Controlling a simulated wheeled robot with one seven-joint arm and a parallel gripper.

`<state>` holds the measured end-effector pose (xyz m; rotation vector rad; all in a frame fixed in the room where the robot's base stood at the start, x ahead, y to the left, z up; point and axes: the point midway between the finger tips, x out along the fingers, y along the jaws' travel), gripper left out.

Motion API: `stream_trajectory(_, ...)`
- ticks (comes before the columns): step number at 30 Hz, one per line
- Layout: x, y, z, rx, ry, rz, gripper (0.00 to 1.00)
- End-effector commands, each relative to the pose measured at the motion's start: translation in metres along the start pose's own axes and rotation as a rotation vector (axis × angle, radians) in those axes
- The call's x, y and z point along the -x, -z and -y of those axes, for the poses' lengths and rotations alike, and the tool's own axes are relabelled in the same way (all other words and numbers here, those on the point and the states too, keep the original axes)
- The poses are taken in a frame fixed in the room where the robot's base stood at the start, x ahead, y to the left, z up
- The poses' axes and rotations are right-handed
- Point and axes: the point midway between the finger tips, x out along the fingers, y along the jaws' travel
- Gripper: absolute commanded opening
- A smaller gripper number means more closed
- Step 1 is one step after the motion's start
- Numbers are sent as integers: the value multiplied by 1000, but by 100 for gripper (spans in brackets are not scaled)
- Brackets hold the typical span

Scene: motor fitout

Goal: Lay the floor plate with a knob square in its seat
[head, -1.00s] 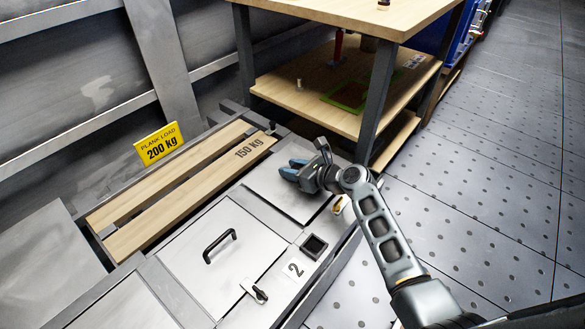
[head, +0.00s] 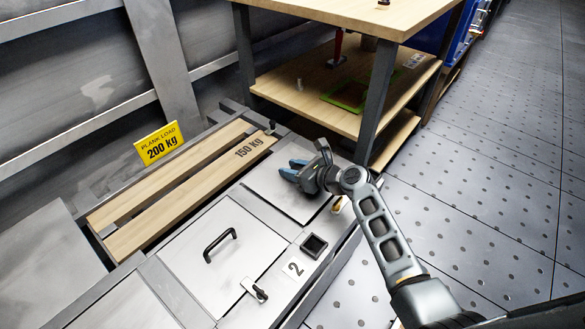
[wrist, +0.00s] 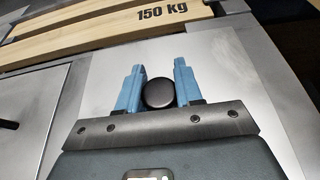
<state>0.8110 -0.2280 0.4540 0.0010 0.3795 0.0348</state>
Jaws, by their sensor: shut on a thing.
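The floor plate with a knob (head: 284,195) is a flat grey metal square at the far end of the row of plates, beside the planks. In the head view it lies about level with the frame around it; I cannot tell whether it is fully down in its seat. My gripper (head: 296,172) is low over this plate. In the wrist view the blue fingers of my gripper (wrist: 159,88) are on either side of the round dark knob (wrist: 158,93) and shut on it. The plate (wrist: 228,80) spreads out around the fingers. The knob is hidden in the head view.
A plate with a black bar handle (head: 220,245) and a latch (head: 254,290) lies nearer, beside a square dark socket (head: 314,246) and a "2" label. Two wooden planks (head: 185,190) run along the left. A wooden workbench (head: 330,100) stands close behind my gripper.

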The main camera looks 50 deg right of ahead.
Motion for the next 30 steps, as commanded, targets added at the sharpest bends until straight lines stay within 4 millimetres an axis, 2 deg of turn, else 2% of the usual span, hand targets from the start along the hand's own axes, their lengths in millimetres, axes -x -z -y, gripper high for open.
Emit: stream_trajectory(30, -2, 5, 0, 1, 1, 2, 0)
